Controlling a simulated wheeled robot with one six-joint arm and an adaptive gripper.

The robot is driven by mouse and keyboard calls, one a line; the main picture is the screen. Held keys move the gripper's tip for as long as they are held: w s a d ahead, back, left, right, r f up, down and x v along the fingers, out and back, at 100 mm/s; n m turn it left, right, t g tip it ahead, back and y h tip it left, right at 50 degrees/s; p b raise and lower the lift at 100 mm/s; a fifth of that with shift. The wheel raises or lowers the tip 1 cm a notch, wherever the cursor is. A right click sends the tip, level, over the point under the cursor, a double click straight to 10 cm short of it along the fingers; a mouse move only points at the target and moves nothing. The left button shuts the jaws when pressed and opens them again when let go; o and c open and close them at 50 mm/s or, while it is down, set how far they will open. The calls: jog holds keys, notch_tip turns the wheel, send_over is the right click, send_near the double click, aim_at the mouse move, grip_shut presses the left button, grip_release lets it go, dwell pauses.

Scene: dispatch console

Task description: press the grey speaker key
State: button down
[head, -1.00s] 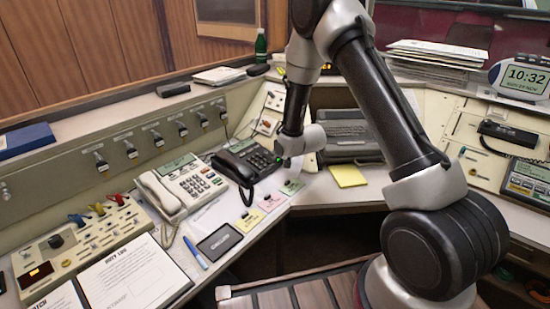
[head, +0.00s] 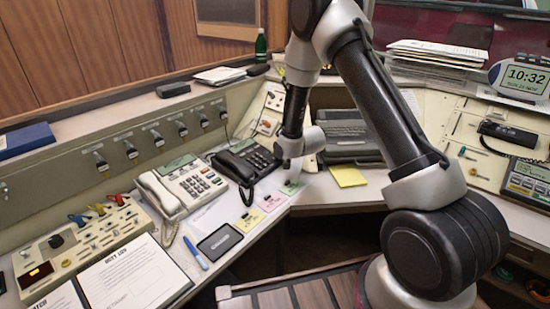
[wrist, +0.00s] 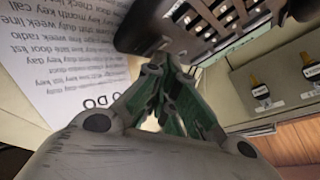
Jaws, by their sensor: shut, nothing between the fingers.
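A black desk phone (head: 240,163) with a handset and rows of light keys stands on the left desk. A cream desk phone (head: 190,188) with a grey display stands to its left. I cannot tell which small key is the grey speaker key. My gripper (head: 288,164) is just right of the black phone, above the desk, partly hidden by my wrist. In the wrist view, my gripper (wrist: 166,88) has its green-padded fingers together and empty. Part of the black phone (wrist: 150,28) shows beyond the fingers, with keys near the top edge.
A printed sheet (wrist: 60,60) lies on the desk. Pink, yellow and green notes and a black tablet-like pad (head: 220,241) lie in front of the phones. A switch panel (head: 85,245) is left.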

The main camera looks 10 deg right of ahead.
jog(key=shift+r, duration=0.1)
jog(key=shift+s+d+r, duration=0.1)
jog(key=shift+s+r, duration=0.05)
jog(key=shift+r, duration=0.5)
jog(key=shift+s+d+r, duration=0.1)
jog(key=shift+s+r, duration=0.05)
jog(key=shift+r, duration=1.1)
jog(key=shift+s+d+r, duration=0.1)
jog(key=shift+s+r, duration=0.05)
jog(key=shift+r, duration=1.1)
